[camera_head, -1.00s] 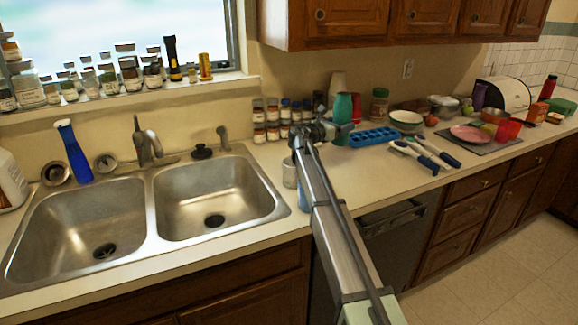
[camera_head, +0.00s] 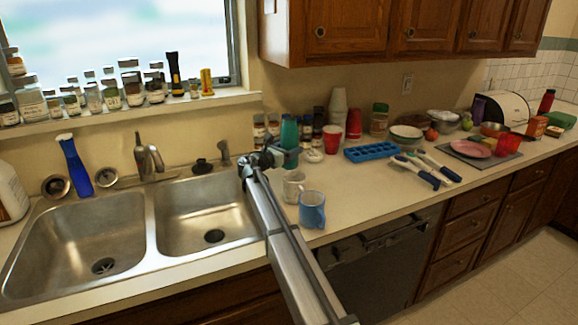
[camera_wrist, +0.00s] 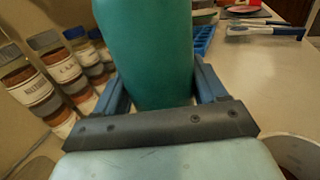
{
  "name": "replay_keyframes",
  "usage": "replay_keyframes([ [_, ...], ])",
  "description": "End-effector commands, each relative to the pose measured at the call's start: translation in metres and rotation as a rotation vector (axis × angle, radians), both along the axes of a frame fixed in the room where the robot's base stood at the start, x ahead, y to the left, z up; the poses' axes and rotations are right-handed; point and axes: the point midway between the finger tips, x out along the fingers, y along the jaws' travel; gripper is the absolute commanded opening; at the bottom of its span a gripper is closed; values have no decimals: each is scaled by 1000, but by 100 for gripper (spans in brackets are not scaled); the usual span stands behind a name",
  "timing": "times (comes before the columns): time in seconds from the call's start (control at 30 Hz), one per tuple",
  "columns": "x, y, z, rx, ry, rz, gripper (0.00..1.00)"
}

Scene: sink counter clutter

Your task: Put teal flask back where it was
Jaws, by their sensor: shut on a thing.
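The teal flask (camera_head: 289,140) is upright between the fingers of my gripper (camera_head: 283,152), near the spice jars at the back of the counter right of the sink. In the wrist view the teal flask (camera_wrist: 148,50) fills the space between the two blue fingers of my gripper (camera_wrist: 155,95), which is shut on it. The lowest part of the flask is hidden behind the gripper's dark crossbar, so I cannot tell whether it touches the counter.
Spice jars (camera_wrist: 62,72) stand close on the left in the wrist view. A red cup (camera_head: 332,139) and blue ice tray (camera_head: 371,152) lie to the right. The front middle counter is clear.

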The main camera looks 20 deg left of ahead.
Motion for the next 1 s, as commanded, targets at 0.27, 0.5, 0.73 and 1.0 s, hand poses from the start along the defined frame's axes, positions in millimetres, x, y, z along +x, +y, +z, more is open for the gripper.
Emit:
replay_keyframes([
  [0.27, 0, 0, -26, 0, 0, 0, 35],
  [0.5, 0, 0, -54, -1, 0, 1, 35],
  [0.73, 0, 0, -58, 1, 0, 1, 35],
  [1.0, 0, 0, -61, 0, 1, 1, 76],
])
